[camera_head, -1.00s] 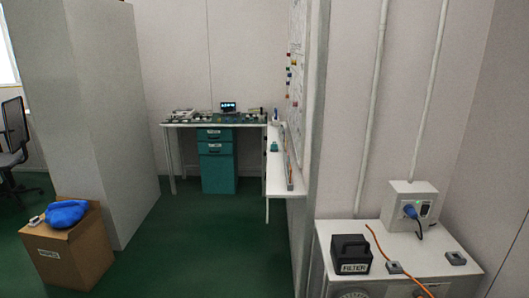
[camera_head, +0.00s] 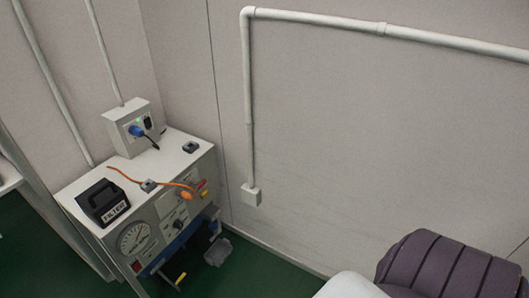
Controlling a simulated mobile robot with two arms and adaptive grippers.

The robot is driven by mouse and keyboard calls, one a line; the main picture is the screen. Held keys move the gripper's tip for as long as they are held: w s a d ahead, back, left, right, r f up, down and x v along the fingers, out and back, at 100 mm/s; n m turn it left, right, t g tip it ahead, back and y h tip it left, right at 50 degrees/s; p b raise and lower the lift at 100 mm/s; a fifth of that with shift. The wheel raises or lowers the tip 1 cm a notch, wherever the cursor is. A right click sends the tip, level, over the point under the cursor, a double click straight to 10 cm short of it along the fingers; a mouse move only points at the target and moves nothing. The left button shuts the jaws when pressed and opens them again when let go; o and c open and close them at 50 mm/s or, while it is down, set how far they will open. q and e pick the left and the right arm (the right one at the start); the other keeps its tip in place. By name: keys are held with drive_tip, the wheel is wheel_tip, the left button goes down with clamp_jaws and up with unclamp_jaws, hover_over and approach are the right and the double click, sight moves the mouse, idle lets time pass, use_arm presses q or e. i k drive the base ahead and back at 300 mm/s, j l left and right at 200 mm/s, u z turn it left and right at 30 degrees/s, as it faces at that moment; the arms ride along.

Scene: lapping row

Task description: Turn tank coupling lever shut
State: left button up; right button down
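A grey-white machine cabinet (camera_head: 168,196) stands against the wall at the left. Its front has a round dial gauge (camera_head: 135,237), a dark knob (camera_head: 178,225) and small red and yellow parts (camera_head: 203,190). An orange hose (camera_head: 150,184) runs over its top to an orange fitting (camera_head: 187,195) at the front. A yellow handle-like part (camera_head: 180,278) shows low under the front, near a blue bar (camera_head: 165,255). I cannot tell which part is the tank coupling lever or how it stands. Neither gripper is in view.
A crumpled grey item (camera_head: 218,251) lies beside the cabinet. Green floor (camera_head: 250,277) is clear right of it.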

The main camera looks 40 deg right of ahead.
sight(196, 187)
drive_tip(key=z, duration=0.75)
